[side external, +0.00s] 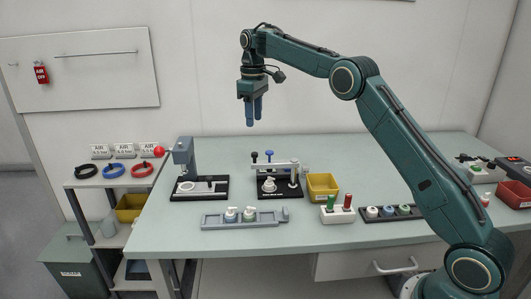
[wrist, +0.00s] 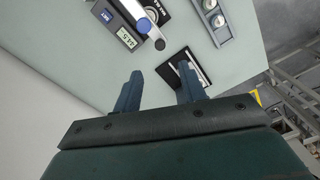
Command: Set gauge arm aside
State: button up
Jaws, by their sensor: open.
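The gauge arm (side external: 280,166) is a light bar on a post above a black-based gauge fixture (side external: 262,194) in the middle of the bench. A blue knob (side external: 269,154) and a black knob (side external: 254,156) stand near its left end. A white round part sits under the bar. In the wrist view the bar (wrist: 152,14) shows at the top, with the blue knob (wrist: 144,26) and black knob (wrist: 160,44). My gripper (side external: 254,118) is open and empty, pointing down high above the fixture, clear of the arm.
A press with a red ball handle (side external: 159,152) stands left of the fixture. A grey rail (side external: 240,222) with two capped parts lies in front. A yellow bin (side external: 322,186) and a white block with green and red pegs (side external: 338,214) stand right. The bench behind is clear.

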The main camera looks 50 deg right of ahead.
aim_at(255, 153)
jog(key=shift+f, duration=5.4)
grip_shut()
